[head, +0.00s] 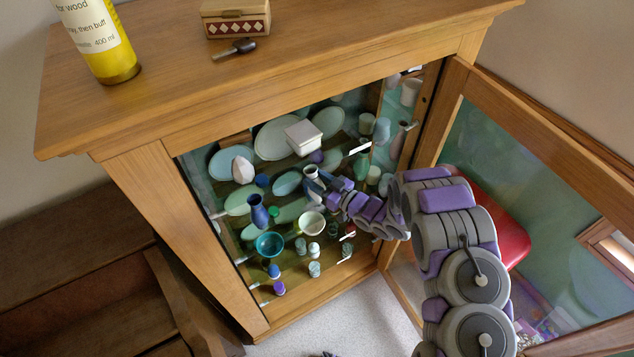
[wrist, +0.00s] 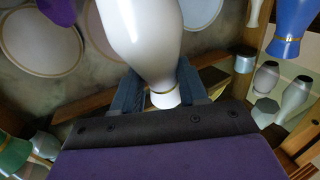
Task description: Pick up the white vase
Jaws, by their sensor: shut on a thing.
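The white vase (wrist: 147,45) fills the top middle of the wrist view, its narrow gold-banded end toward my gripper (wrist: 160,92). The dark blue fingers are shut on the vase, one at each side of it. In the head view my arm reaches through the open door into the cabinet. There my gripper (head: 319,184) is small, with a bit of the white vase (head: 311,171) showing at its tip. Whether the vase touches a shelf is not clear.
A blue vase (head: 257,211), a teal bowl (head: 270,244) and a white bowl (head: 312,224) stand close by in the wooden cabinet (head: 155,200). A white box (head: 303,138) and several plates are behind. The glazed door (head: 560,170) stands open beside my arm.

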